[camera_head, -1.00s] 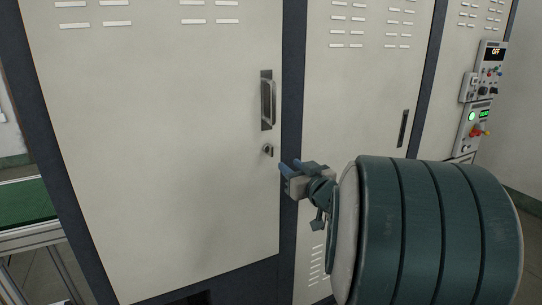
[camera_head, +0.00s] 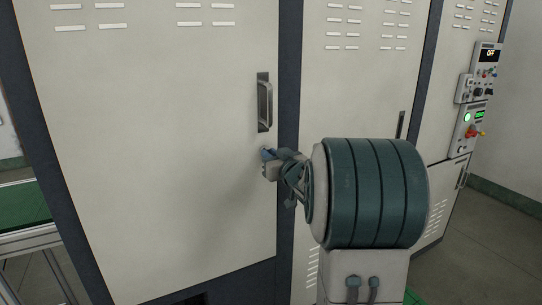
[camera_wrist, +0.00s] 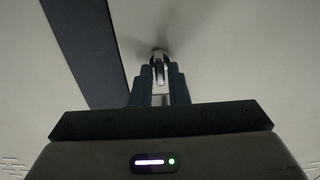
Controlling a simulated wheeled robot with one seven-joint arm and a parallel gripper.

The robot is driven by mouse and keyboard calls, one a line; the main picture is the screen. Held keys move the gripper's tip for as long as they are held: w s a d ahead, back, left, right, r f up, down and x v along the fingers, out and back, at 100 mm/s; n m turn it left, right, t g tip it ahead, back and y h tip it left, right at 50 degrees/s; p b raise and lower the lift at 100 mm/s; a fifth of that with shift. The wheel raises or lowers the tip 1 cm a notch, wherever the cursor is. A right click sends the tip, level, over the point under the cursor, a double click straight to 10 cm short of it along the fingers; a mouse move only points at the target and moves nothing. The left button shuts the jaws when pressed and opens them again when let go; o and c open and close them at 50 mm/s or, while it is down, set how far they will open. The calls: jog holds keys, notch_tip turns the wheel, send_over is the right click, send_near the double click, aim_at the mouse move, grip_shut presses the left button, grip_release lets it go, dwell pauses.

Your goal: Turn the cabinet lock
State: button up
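The cabinet lock is a small metal piece (camera_wrist: 159,56) on the pale cabinet door (camera_head: 150,130), below the door handle (camera_head: 264,104). In the head view my gripper (camera_head: 266,153) is at the lock's place and hides it. In the wrist view my gripper's dark fingers (camera_wrist: 158,76) point at the lock, one on each side of its projecting part. A gap shows between the fingers, so they look open. I cannot tell whether they touch the lock.
A dark frame post (camera_head: 289,80) runs beside the door's right edge. More cabinet doors with vents and a control panel (camera_head: 468,117) with lit displays stand to the right. A green-topped bench (camera_head: 22,205) is at the far left.

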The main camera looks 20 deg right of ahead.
grip_shut()
jog(key=shift+n+b, duration=0.3)
jog(key=shift+b, duration=0.15)
jog(key=shift+a+f+n+b, duration=0.1)
jog(key=shift+n+b, duration=3.25)
jog(key=shift+n, duration=0.95)
jog(key=shift+a+f+n+b, duration=0.1)
jog(key=shift+n+b, duration=3.2)
jog(key=shift+n, duration=1)
